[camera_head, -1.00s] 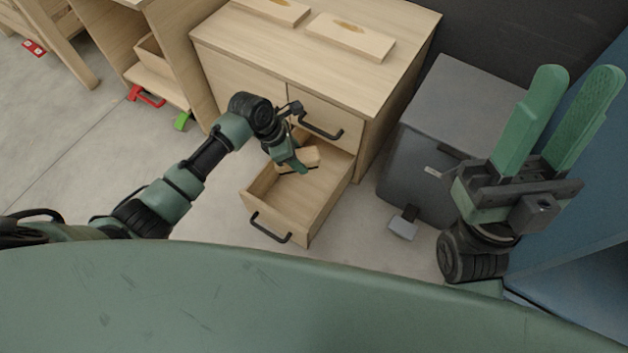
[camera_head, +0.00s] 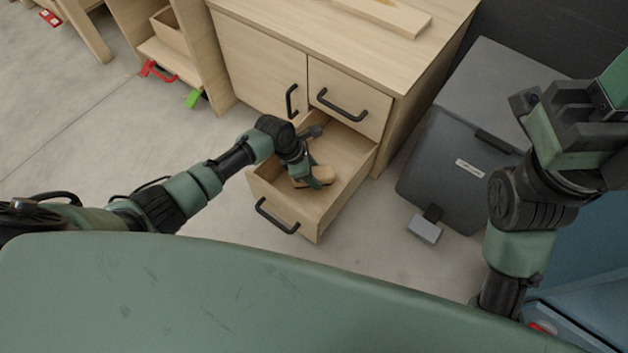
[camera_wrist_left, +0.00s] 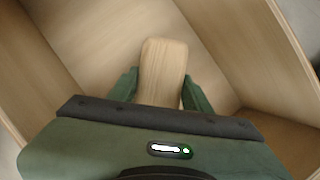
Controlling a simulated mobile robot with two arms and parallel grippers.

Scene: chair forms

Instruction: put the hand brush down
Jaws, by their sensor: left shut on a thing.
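The hand brush (camera_head: 322,171) shows as a pale wooden piece inside the open drawer (camera_head: 306,226). My left gripper (camera_head: 312,180) reaches down into the drawer and is shut on it. In the left wrist view, the brush's rounded wooden end (camera_wrist_left: 164,68) sticks out between the two green fingers, over the drawer's inside. I see no bristles. I cannot tell whether the brush touches the drawer bottom. My right gripper (camera_head: 606,95) is raised at the right edge, with its fingertips mostly cut off.
The drawer belongs to a wooden cabinet (camera_head: 262,66) with black handles. A dark grey bin (camera_head: 450,172) with a pedal stands right of it. A wooden shelf unit (camera_head: 192,45) with red and green clips stands left. Floor in front of the drawer is clear.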

